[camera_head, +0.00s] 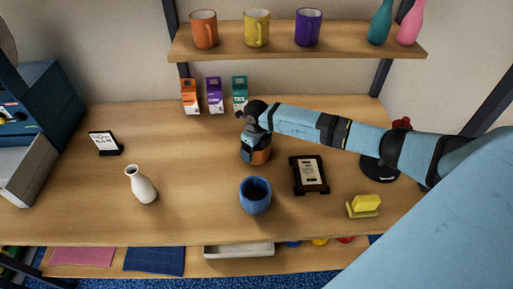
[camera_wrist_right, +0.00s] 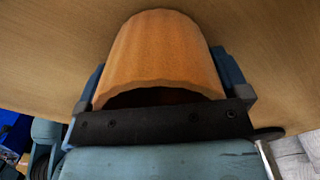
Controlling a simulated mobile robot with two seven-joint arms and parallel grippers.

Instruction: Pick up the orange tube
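The orange tube (camera_wrist_right: 160,55) fills the middle of the right wrist view, with its hollow end towards the palm. In the head view only a strip of the orange tube (camera_head: 261,157) shows beneath my right gripper (camera_head: 256,147). The fingers lie against both sides of the tube, with no gap visible, so the gripper looks shut on it. The fingertips are partly hidden behind the tube. I cannot tell whether the tube touches the table. My left gripper is not in view.
On the table (camera_head: 200,215) a blue cup (camera_head: 255,197) stands just in front of the right gripper. A dark framed sign (camera_head: 309,175) and a yellow block (camera_head: 364,203) lie to its right. Small cartons (camera_head: 214,95) stand behind. A white vase (camera_head: 141,186) stands left, with clear table between.

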